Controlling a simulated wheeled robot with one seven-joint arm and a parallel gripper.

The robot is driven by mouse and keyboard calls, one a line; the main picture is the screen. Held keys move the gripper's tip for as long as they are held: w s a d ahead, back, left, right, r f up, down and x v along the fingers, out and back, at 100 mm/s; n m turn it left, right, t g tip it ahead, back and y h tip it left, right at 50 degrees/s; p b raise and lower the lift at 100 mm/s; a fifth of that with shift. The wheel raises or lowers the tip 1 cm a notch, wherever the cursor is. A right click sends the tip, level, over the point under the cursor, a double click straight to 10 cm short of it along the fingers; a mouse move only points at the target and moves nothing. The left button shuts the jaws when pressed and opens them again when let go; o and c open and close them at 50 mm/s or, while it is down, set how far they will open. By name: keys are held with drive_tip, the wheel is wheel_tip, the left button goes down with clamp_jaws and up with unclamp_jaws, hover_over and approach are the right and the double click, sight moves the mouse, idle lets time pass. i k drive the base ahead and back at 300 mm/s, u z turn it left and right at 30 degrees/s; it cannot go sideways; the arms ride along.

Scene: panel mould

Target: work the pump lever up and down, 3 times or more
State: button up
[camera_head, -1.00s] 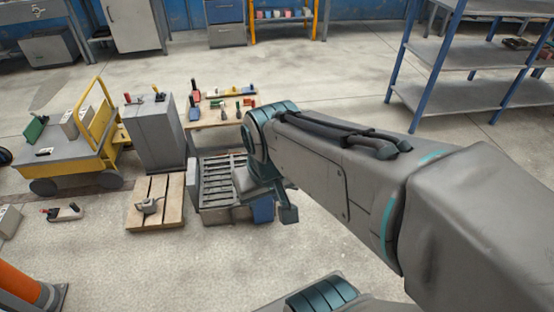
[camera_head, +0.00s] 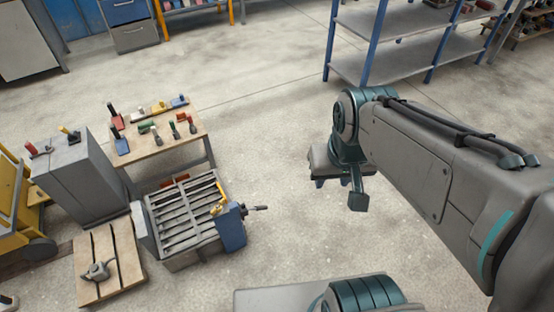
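The panel mould (camera_head: 182,222) is a grey slatted frame standing on the floor at lower left of centre. A blue box (camera_head: 231,229) is on its right side. A yellow lever (camera_head: 219,205) rises beside this box, and a dark rod (camera_head: 254,208) sticks out to the right. I cannot tell for sure which is the pump lever. My gripper (camera_head: 332,183) hangs over bare floor, right of the mould and well apart from it. My own arm partly hides it, and its fingers are too unclear to tell open from shut.
A wooden bench (camera_head: 160,141) with several coloured-handled tools stands behind the mould. A grey cabinet (camera_head: 80,180) and a pallet (camera_head: 108,262) holding a small grey part are to the left. A blue-posted shelf (camera_head: 400,60) is at the back right. The floor between mould and shelf is clear.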

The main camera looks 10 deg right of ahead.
sight(261, 207)
drive_tip(key=z, duration=0.1)
drive_tip(key=i, duration=0.9)
drive_tip(key=u, duration=0.3)
